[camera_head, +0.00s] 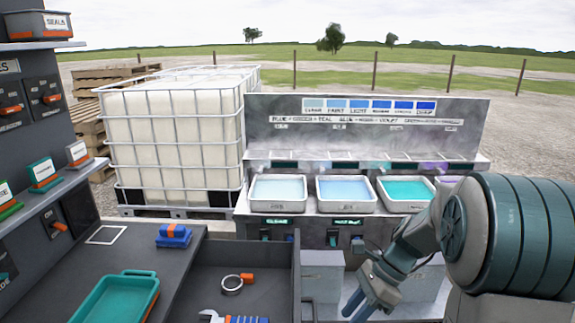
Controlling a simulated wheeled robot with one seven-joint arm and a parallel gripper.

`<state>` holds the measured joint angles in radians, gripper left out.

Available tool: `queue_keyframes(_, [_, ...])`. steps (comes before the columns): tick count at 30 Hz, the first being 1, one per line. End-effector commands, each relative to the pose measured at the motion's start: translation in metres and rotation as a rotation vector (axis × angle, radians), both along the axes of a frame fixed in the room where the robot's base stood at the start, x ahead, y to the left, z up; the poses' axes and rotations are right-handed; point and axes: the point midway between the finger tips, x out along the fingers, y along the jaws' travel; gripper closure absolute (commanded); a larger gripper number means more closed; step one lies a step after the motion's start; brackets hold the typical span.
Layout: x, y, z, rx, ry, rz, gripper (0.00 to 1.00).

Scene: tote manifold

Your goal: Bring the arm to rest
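My arm comes in from the right edge of the head view and reaches down to the left. My gripper (362,300) hangs at the lower middle right, in front of the manifold bench (365,130). Its blue-grey fingers point down and to the left. No object shows between them, but the gap is hard to make out at this angle. My arm hides the right end of the bench and part of a fourth tray.
White trays of pale blue (278,189), blue (344,190) and teal liquid (405,190) stand on the bench. A caged tank (175,135) is at the left. An open drawer (245,255) holds a ring clamp (232,284) and a wrench. A teal tray (115,300) lies left.

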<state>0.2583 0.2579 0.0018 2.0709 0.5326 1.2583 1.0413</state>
Motion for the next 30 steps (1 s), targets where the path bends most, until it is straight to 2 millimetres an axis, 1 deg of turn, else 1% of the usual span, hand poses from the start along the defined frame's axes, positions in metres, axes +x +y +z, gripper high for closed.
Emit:
queue_keyframes(1, [-0.011, 0.003, 0.013, -0.033, -0.075, 0.091, 0.69])
queue_keyframes(6, [-0.044, 0.005, 0.038, -0.142, -0.304, 0.414, 0.69])
queue_keyframes(12, [-0.080, 0.003, 0.063, -0.271, -0.545, 0.820, 0.69])
queue_keyframes(18, [-0.107, -0.003, 0.081, -0.398, -0.730, 1.208, 0.69])
queue_keyframes(21, [-0.116, -0.005, 0.086, -0.444, -0.785, 1.348, 0.69])
queue_keyframes(24, [-0.121, -0.007, 0.088, -0.474, -0.817, 1.438, 0.69])
queue_keyframes(30, [-0.123, -0.008, 0.089, -0.489, -0.831, 1.488, 0.69])
